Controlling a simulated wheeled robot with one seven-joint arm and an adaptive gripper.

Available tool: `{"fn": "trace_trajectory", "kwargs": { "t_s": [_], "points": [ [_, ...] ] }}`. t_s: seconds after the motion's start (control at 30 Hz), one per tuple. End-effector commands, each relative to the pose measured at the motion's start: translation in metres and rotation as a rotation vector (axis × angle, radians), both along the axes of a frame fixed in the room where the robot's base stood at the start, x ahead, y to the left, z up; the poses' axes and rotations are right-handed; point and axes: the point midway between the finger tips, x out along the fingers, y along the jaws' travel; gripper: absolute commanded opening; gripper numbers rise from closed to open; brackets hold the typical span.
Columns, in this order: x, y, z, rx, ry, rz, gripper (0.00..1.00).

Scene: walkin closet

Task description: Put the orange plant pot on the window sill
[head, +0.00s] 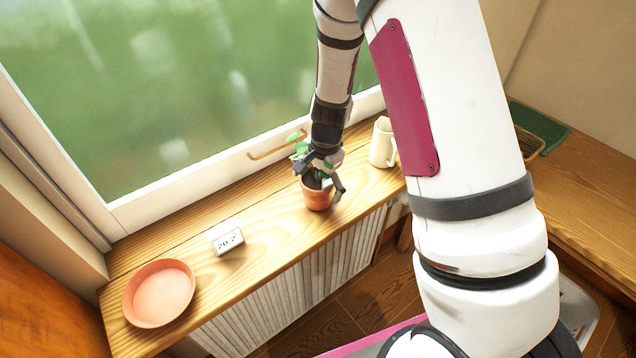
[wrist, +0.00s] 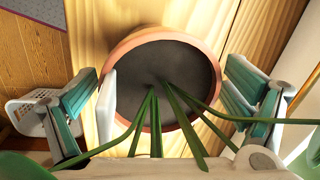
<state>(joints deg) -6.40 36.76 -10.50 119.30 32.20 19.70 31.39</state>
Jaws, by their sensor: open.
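The orange plant pot (head: 317,198) stands upright on the wooden window sill (head: 255,212), near its front edge. It holds dark soil and a green plant, whose leaves (head: 299,146) show beside my wrist. My gripper (head: 322,180) is directly over the pot, pointing down, with its fingers spread. In the wrist view, the pot's round rim (wrist: 203,76) lies between my open fingers, one at each side. Long green stems (wrist: 178,118) run from the soil toward the camera. Whether the fingers touch the pot cannot be told.
A white jug (head: 382,143) stands right of the pot on the sill. A small white clock (head: 227,238) and a round terracotta dish (head: 159,293) are to the left. The window handle (head: 275,150) is behind. A ribbed radiator (head: 290,280) is below.

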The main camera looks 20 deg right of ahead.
Motion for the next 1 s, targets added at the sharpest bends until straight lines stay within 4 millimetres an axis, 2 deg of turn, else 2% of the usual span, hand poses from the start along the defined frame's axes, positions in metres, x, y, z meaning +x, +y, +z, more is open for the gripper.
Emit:
{"fn": "trace_trajectory", "kwargs": {
  "t_s": [0.17, 0.4, 0.6, 0.87, 1.0],
  "points": [
    [-0.001, -0.001, 0.020, 0.000, -0.005, 0.001, 0.95],
    [-0.007, -0.003, 0.069, 0.001, -0.006, 0.003, 0.95],
    [-0.012, -0.006, 0.102, 0.000, -0.005, 0.001, 0.95],
    [-0.018, -0.007, 0.125, 0.004, -0.007, 0.013, 0.95],
    [-0.032, -0.002, 0.156, 0.018, -0.046, 0.100, 0.95]
  ]
}}
